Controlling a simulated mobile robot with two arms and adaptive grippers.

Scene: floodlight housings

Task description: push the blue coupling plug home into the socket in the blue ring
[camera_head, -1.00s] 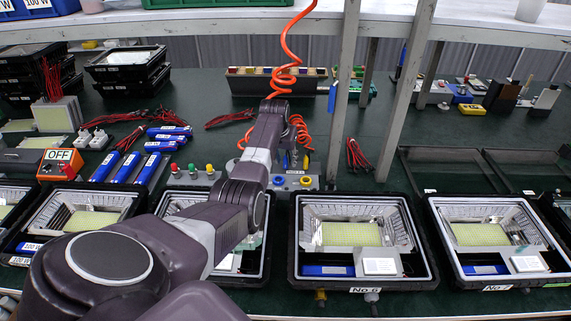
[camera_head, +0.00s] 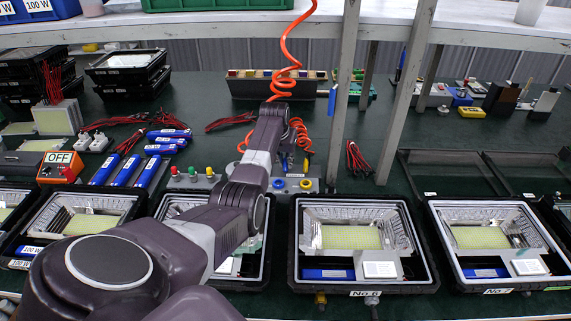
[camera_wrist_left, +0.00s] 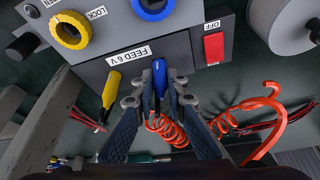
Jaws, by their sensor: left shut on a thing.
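In the left wrist view my left gripper (camera_wrist_left: 159,97) is shut on the blue coupling plug (camera_wrist_left: 159,76), with a red coiled cord trailing from it. The blue ring (camera_wrist_left: 154,7) is at the top edge on the grey box (camera_wrist_left: 185,50), partly cut off. In the head view the blue ring (camera_head: 279,184) shows on the bench box; my left arm (camera_head: 235,205) hides much of the gripper. My right gripper is not in view.
A yellow ring (camera_wrist_left: 72,30) sits left of the blue one, and a yellow-handled plug (camera_wrist_left: 110,90) hangs beside my gripper. A red switch (camera_wrist_left: 214,46) is at the right. Floodlight housings (camera_head: 350,285) line the bench front. Grey posts (camera_head: 342,100) stand close to the right.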

